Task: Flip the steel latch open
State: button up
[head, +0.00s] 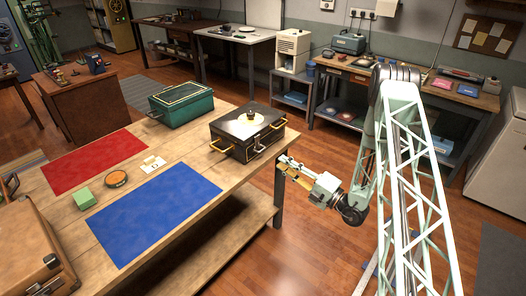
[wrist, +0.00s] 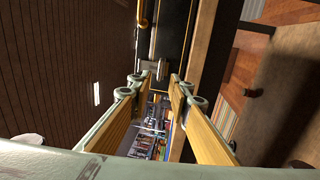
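The steel latch (wrist: 155,68) shows in the wrist view as a small grey piece on the front of a black case, just beyond and between my fingertips. The black case (head: 240,130) with brass handles stands shut at the right end of the wooden table in the head view; the latch is small on its front there. My gripper (head: 287,168) is just right of the case's front, past the table edge. In the wrist view my gripper (wrist: 156,86) has its two yellow-padded fingers apart, with nothing between the pads. I cannot tell whether the fingertips touch the latch.
A green metal box (head: 181,106) stands behind and left of the case. A blue mat (head: 155,210), a red mat (head: 93,163), a green block (head: 85,197) and a brown suitcase (head: 25,250) are on the table.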

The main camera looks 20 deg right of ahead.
aim_at(263, 149)
jog(key=shift+b+x, duration=0.85)
jog(key=shift+x, duration=5.1)
jog(key=shift+c, duration=0.6)
grip_shut()
